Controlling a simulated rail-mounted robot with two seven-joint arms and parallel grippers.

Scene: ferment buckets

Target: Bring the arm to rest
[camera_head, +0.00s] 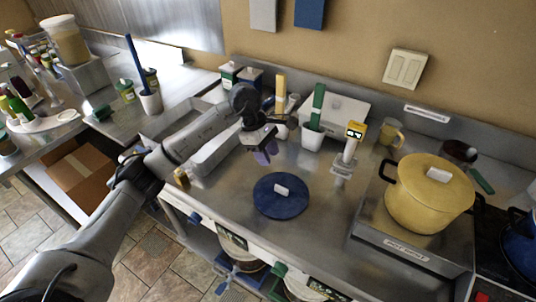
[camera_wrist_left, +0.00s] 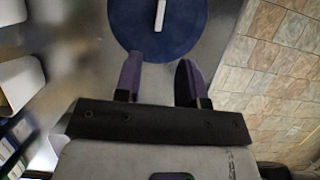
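My left arm reaches in from the left in the head view. My left gripper (camera_head: 266,154) hangs above the steel counter with its purple-grey fingers pointing down. In the left wrist view the two fingers (camera_wrist_left: 160,82) are apart with nothing between them, so it is open and empty. A round blue lid (camera_head: 281,195) with a white handle lies flat on the counter, to the right of and nearer than the gripper. The lid also shows ahead of the fingertips in the left wrist view (camera_wrist_left: 185,40). My right gripper is in neither view.
A yellow pot (camera_head: 428,196) with a lid stands on a steel platform at right. A small stand with a yellow display (camera_head: 346,150) is behind the blue lid. White cups (camera_head: 311,137) with tools stand along the back. The counter (camera_head: 320,235) around the blue lid is clear.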

